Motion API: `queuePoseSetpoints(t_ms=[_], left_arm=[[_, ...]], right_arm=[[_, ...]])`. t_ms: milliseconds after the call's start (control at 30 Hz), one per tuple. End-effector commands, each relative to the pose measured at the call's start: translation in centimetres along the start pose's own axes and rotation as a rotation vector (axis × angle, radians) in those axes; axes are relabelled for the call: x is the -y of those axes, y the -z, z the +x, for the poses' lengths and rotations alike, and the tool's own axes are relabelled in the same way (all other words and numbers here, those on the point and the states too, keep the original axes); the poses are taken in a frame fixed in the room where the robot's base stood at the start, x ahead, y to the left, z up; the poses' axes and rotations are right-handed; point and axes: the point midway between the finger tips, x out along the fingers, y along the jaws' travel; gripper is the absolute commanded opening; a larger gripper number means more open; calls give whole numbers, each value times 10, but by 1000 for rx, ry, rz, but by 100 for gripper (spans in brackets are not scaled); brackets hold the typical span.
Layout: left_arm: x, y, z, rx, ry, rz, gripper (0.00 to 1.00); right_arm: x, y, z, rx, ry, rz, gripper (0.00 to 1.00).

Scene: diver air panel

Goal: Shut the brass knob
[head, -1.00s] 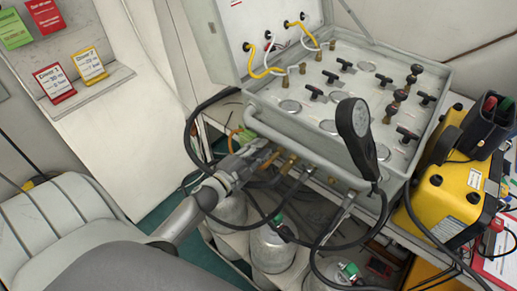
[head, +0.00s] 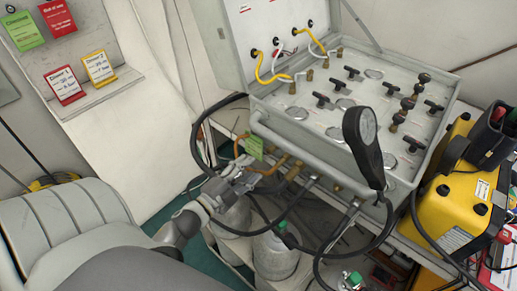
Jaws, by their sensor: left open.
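The air panel (head: 283,128) is a grey open case with black T-handles, gauges and brass fittings on its face. Brass fittings (head: 293,172) also stick out below its front rail, near an orange hose (head: 243,140) and a green tag (head: 254,147). I cannot tell for certain which brass piece is the knob, or whether it is open or shut. My left gripper (head: 246,178) is open just below and left of these front fittings, close to the hoses. Its fingertips are small and partly lost among the hoses, so contact cannot be told. My right gripper is not in view.
A handheld black gauge (head: 362,135) stands up before the panel, with black hoses looping below. Grey cylinders (head: 275,255) stand under the bench. A yellow case (head: 458,205) is at right. A grey seat (head: 65,225) is at lower left.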

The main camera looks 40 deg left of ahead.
Motion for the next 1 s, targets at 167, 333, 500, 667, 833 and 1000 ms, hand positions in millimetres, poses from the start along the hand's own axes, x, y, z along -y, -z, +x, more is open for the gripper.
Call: queuePoseSetpoints(t_ms=[167,333,500,667,833,1000], left_arm=[[0,0,-30,1,0,-1,43],[0,0,-42,-1,0,0,43],[0,0,-44,-1,1,0,43],[0,0,-44,-1,1,0,43],[0,0,-44,-1,1,0,43],[-6,-3,-44,10,-7,-13,43]], right_arm=[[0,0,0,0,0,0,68],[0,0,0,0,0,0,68],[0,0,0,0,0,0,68],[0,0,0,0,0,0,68],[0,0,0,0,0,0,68],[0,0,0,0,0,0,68]])
